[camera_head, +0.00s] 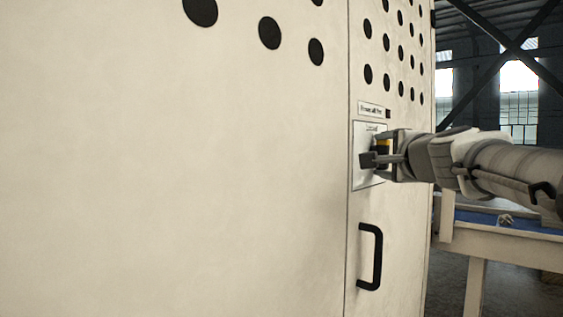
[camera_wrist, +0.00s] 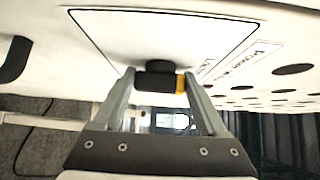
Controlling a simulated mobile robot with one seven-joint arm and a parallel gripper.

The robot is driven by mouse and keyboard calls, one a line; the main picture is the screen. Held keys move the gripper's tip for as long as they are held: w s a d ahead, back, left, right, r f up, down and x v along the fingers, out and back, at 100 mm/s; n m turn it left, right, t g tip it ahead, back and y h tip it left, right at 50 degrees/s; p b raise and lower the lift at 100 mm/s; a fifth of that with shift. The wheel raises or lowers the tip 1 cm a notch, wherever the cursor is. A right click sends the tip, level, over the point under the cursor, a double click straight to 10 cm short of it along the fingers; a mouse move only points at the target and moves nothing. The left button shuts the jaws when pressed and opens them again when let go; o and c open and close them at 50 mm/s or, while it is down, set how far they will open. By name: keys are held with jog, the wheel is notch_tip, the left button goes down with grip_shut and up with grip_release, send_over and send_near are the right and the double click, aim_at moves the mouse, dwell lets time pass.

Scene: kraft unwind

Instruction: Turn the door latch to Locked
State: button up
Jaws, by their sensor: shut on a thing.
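The door latch is a black knob with a yellow part on a white plate (camera_head: 360,172) edged in black, set on the cream cabinet door. In the wrist view the black latch (camera_wrist: 158,78) sits between my fingertips, with its yellow part (camera_wrist: 181,84) at the right. My gripper (camera_wrist: 160,88) is shut on the latch; it also shows in the head view (camera_head: 378,158), reaching in from the right. Lettering on the plate is too small to read, so I cannot tell which mark the latch points at.
A black door handle (camera_head: 371,257) stands out below the latch plate. A small label (camera_head: 371,109) is above it. Round black holes (camera_head: 269,33) dot the upper cabinet. At the right is a pale table (camera_head: 500,245) with a blue top. The floor lies beyond.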

jog(key=shift+n+t+b, duration=0.4)
jog(key=shift+t+b, duration=0.1)
jog(key=shift+b, duration=1.6)
jog(key=o, duration=1.3)
jog(key=shift+s+d+b, duration=0.65)
jog(key=shift+s+d, duration=1.5)
